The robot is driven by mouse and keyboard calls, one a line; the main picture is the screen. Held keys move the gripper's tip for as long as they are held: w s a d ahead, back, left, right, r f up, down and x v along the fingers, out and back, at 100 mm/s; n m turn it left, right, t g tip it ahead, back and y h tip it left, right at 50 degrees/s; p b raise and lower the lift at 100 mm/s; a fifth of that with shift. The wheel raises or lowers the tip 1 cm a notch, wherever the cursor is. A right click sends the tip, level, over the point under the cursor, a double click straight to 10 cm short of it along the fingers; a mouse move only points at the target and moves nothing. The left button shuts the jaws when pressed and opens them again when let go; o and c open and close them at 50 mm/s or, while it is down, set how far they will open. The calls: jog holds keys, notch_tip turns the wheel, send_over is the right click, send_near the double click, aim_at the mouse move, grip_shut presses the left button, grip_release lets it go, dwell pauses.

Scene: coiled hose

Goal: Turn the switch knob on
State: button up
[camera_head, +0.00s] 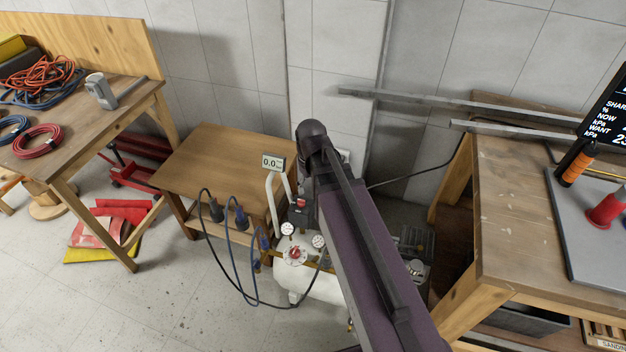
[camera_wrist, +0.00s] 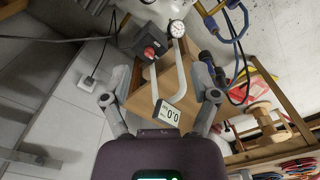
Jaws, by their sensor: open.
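The switch knob (camera_wrist: 149,52) is a small red knob on a dark switch box (camera_wrist: 155,34) of the white air compressor. In the head view the red knob (camera_head: 301,201) sits above the white tank (camera_head: 325,287), just left of my arm. My gripper (camera_wrist: 162,80) is open and empty in the wrist view, one finger on each side. The knob lies beyond the fingertips, slightly left of the middle between them, and nothing touches it. My gripper is not clearly visible in the head view. The knob's exact setting is too small to tell.
A small display (camera_wrist: 168,114) reading 0.0 stands on a pale bent tube between the fingers. Gauges (camera_head: 288,229), a red-centred regulator dial (camera_head: 295,254) and looping blue and black hoses crowd the compressor. A wooden table (camera_head: 215,165) is behind it; a workbench (camera_head: 510,215) stands right.

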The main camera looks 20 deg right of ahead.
jog(key=shift+s+r+m+p, duration=0.35)
jog(key=shift+s+r, duration=0.2)
jog(key=shift+s, duration=0.1)
jog(key=s, duration=0.1)
jog(key=s+r+m+p, duration=0.1)
jog(key=s, duration=0.1)
jog(key=s+m, duration=0.1)
jog(key=shift+s+r, duration=0.2)
jog(key=shift+r, duration=0.05)
